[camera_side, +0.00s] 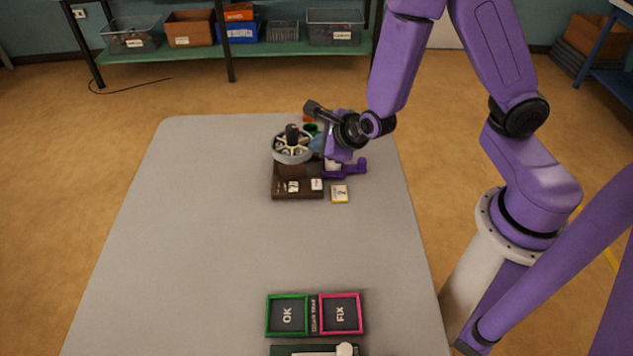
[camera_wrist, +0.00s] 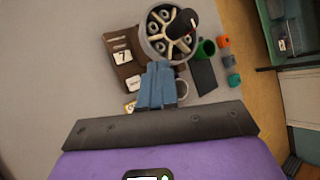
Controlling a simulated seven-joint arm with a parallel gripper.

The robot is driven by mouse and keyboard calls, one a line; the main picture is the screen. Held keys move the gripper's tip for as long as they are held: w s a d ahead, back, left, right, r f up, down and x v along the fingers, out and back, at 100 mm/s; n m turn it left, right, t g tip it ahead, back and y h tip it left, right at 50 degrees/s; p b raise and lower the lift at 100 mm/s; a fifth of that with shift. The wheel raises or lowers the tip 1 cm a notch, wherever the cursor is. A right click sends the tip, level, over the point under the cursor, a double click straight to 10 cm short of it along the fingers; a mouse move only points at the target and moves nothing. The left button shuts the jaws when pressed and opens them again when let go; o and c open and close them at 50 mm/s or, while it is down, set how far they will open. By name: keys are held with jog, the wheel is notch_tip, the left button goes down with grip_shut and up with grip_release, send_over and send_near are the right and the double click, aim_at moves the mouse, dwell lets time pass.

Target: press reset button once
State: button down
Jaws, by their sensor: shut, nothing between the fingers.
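My gripper (camera_wrist: 157,68) is shut and empty, its blue fingers side by side in the wrist view. In the side view my gripper (camera_side: 317,144) is low over the far right part of the table, close to a round grey spoked wheel (camera_side: 281,153). A black knob with a reddish mark (camera_side: 292,131) stands up from the wheel. The wheel (camera_wrist: 150,42) and knob (camera_wrist: 182,22) are just beyond the fingertips in the wrist view. I cannot make out any button marked reset; the gripper hides part of this area.
A brown board (camera_side: 283,192) with numbered tiles lies beside the wheel; a yellow-edged tile (camera_side: 340,194) is at its right. A green cup (camera_wrist: 206,47) and a dark flat piece (camera_wrist: 203,77) are nearby. A tray marked OK and FIX (camera_side: 314,297) is at the front. The table's middle is clear.

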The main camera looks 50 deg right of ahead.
aim_at(319, 185)
jog(key=shift+f, duration=4.35)
jog(key=shift+f, duration=0.25)
jog(key=shift+f, duration=0.2)
jog(key=shift+f, duration=0.5)
jog(key=shift+r, duration=0.95)
jog(key=shift+r, duration=2.5)
